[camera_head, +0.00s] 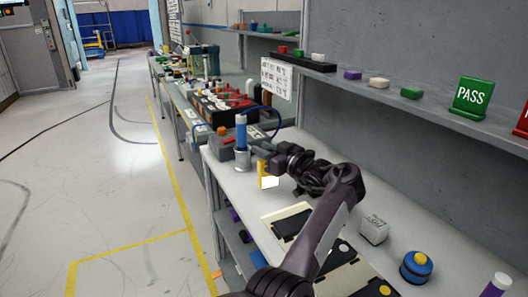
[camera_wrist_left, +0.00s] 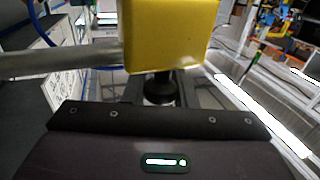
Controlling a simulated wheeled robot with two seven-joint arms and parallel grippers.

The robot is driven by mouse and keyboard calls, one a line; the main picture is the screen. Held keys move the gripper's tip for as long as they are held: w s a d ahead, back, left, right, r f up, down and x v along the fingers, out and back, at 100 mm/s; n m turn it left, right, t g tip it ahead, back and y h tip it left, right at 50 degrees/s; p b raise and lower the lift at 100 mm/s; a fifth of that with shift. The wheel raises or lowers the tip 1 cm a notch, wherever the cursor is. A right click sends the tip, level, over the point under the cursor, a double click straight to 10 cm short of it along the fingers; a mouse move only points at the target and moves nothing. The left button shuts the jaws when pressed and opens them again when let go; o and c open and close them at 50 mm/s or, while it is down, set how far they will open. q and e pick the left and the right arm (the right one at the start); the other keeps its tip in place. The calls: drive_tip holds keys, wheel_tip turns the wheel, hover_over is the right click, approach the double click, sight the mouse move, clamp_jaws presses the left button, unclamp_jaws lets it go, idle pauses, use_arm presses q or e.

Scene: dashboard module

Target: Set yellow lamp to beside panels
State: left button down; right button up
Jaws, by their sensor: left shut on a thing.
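My left gripper (camera_head: 270,160) is over the bench, shut on a yellow block-like thing (camera_head: 262,171), which I take to be the yellow lamp. A white patch (camera_head: 269,183) shows at its lower end. In the left wrist view the yellow thing (camera_wrist_left: 168,35) fills the upper middle, with a dark round part below it. I cannot tell whether it touches the bench. The dark panel (camera_head: 293,223) lies on a cream board (camera_head: 273,211), nearer than the gripper; my arm hides part of the board. My right gripper is not in view.
A shelf (camera_head: 420,110) overhangs the bench back. Bare bench (camera_head: 226,166) shows left of the gripper.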

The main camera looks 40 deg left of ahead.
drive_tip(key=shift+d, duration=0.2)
use_arm(q)
drive_tip(key=c, duration=1.2)
unclamp_jaws()
drive_tip(key=shift+o, duration=0.2)
drive_tip(key=s+d+b, duration=0.1)
drive_tip(key=d, duration=0.6)
drive_tip(key=shift+s+d, duration=0.2)
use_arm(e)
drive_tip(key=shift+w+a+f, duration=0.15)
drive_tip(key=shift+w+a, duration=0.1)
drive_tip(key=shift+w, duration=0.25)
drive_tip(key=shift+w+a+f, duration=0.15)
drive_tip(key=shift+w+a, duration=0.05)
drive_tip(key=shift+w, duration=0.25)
